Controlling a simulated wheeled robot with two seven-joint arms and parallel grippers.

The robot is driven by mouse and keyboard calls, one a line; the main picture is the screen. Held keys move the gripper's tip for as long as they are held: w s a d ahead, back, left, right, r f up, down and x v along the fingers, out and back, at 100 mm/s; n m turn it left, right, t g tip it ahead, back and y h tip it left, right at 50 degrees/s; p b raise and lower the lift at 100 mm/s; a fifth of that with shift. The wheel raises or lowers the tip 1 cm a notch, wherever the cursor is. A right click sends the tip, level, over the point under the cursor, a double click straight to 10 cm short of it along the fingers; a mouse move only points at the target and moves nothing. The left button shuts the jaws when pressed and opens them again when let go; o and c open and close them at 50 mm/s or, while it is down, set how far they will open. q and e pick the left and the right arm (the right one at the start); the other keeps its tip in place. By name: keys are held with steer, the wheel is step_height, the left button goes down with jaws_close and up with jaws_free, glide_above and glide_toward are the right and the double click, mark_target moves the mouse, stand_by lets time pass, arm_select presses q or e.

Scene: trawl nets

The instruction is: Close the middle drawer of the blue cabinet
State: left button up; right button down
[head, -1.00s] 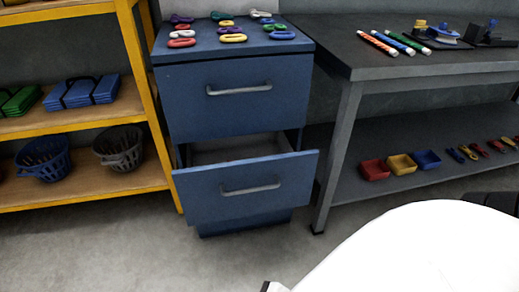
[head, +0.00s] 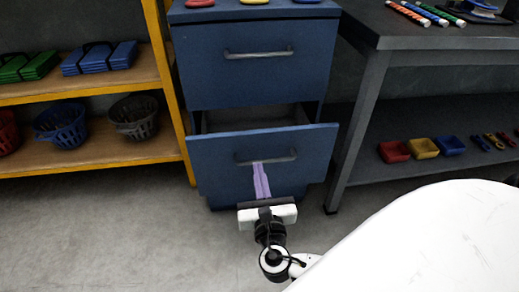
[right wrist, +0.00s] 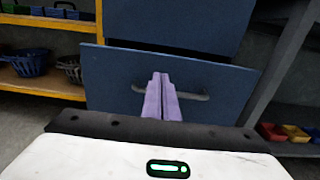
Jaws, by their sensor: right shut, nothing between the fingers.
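The blue cabinet (head: 180,60) stands at the centre of the head view. Its lower visible drawer (head: 220,172) is pulled out partway, with a dark gap above its front. The drawer front above it (head: 290,82) is flush and closed. My right gripper (head: 258,164) has its purple fingers shut and empty, with the tips in front of the open drawer's handle (head: 284,157). In the right wrist view the fingertips (right wrist: 160,76) overlap the handle (right wrist: 198,97); I cannot tell whether they touch. My left gripper is out of view.
A grey workbench (head: 360,120) with small coloured bins (head: 423,148) stands on the right. Bare floor (head: 110,230) lies in front.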

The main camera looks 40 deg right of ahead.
mark_target(252, 139)
steer(key=b+x, duration=0.2)
steer(key=x, duration=0.8)
steer(key=shift+w, duration=0.15)
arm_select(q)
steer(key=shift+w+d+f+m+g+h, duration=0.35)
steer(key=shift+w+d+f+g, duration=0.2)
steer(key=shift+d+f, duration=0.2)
